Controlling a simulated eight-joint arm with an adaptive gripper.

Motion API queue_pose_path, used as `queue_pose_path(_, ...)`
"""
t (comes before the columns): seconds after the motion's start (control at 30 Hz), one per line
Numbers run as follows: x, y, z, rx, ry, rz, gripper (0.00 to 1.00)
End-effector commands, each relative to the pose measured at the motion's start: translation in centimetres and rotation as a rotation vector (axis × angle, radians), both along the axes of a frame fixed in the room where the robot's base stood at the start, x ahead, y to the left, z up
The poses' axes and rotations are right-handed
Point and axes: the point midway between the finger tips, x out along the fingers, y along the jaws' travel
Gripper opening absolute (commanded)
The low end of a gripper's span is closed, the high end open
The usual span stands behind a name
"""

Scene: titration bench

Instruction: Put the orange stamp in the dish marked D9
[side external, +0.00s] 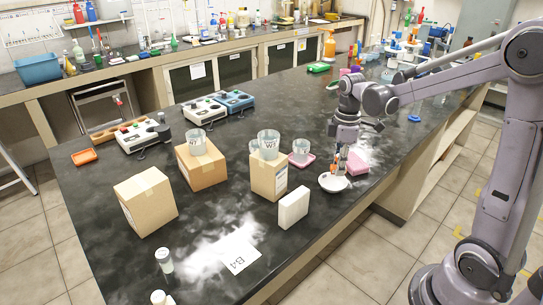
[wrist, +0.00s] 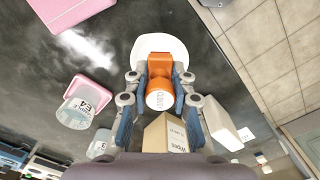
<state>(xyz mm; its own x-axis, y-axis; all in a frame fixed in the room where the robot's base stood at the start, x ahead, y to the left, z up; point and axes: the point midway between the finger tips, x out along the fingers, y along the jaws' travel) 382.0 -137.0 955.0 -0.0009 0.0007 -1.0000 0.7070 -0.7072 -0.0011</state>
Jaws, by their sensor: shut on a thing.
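The orange stamp (wrist: 159,70) is between the fingers of my gripper (wrist: 160,88) in the wrist view, its round white lettered end toward the camera. My gripper (side external: 338,162) is shut on it, and a bit of the orange stamp (side external: 336,166) shows in the side view. A shallow white dish (side external: 333,184) stands on the dark bench right below my gripper. In the wrist view the white dish (wrist: 145,46) shows behind the stamp, partly hidden by it. I cannot tell whether the stamp touches the dish. I see no D9 marking; the dish's label is not visible.
A white box (side external: 293,208) and a cardboard box (side external: 268,176) with a cup (side external: 268,139) on it stand left of the dish. A cup marked E4 (wrist: 80,108) sits on a pink tray (wrist: 93,86). A pink block (side external: 356,165) lies behind. The bench edge is close on the right.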

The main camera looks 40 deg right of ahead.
Motion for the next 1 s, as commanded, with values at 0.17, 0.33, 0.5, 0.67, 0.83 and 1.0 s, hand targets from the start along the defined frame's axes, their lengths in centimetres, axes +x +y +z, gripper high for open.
queue_pose_path(0.17, 0.7, 0.7, -0.8, 0.0, 0.0, 0.0, 0.0)
queue_pose_path(0.33, 0.8, 0.7, -2.6, 0.0, 0.0, 0.0, 0.0)
queue_pose_path(0.5, 0.7, 0.7, -4.3, 0.0, 0.0, 0.0, 0.0)
queue_pose_path(0.67, 0.7, 0.6, -4.6, 0.0, 0.0, 0.0, 0.0)
queue_pose_path(0.83, 0.7, 0.6, -4.6, 0.0, 0.0, 0.0, 0.0)
queue_pose_path(1.0, 0.7, 0.6, -5.0, 0.0, 0.0, 0.0, 0.0)
